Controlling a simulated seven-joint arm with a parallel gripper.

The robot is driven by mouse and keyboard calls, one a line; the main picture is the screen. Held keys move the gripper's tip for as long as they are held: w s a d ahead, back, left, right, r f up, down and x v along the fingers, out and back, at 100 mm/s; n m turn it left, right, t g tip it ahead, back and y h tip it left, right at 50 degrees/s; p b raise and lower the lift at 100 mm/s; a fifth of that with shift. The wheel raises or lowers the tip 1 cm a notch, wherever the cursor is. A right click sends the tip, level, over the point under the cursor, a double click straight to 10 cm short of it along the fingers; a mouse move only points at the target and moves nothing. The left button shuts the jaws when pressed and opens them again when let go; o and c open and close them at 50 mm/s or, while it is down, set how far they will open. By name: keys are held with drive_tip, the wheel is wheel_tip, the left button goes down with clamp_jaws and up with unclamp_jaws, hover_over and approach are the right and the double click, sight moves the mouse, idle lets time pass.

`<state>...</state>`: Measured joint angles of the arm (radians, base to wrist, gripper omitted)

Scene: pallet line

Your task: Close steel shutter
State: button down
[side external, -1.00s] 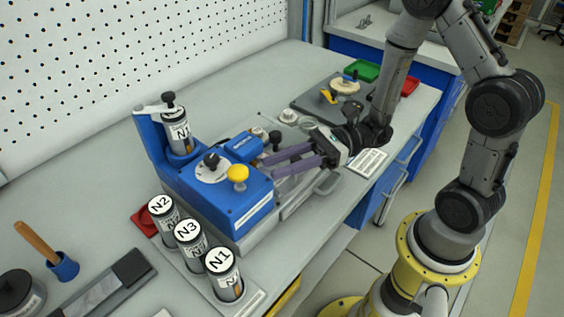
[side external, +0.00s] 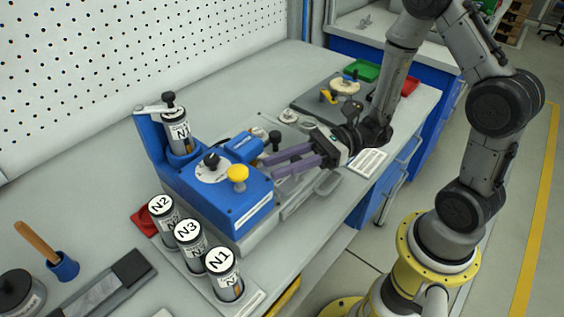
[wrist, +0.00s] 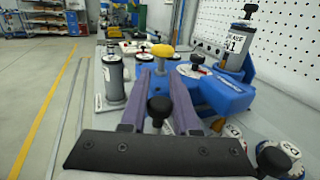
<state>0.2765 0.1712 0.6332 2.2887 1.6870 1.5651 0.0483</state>
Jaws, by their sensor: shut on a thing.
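My gripper (side external: 279,161) has two long purple fingers and reaches in from the right to the blue machine unit (side external: 228,205). It is shut on a small black knob (side external: 276,136) at the right end of the unit. In the wrist view the black knob (wrist: 160,108) shows between the fingers (wrist: 158,72), which stand a little apart. The steel shutter cannot be told apart clearly; grey metal (side external: 302,203) shows below the fingers, and the fingers hide part of this area.
A yellow mushroom knob (side external: 237,173) stands on the unit. Canister N1 (side external: 181,137) sits in a blue holder behind it. Canisters labelled N2 (side external: 164,222), N3 (side external: 191,248) and N1 (side external: 226,283) stand at the front left. A dark board (side external: 314,98) lies behind my gripper.

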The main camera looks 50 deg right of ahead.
drive_tip(key=shift+w, duration=0.1)
idle(0.4)
drive_tip(key=shift+w, duration=1.45)
drive_tip(key=c, duration=0.7)
unclamp_jaws()
drive_tip(key=v, duration=1.4)
drive_tip(key=shift+o, duration=0.2)
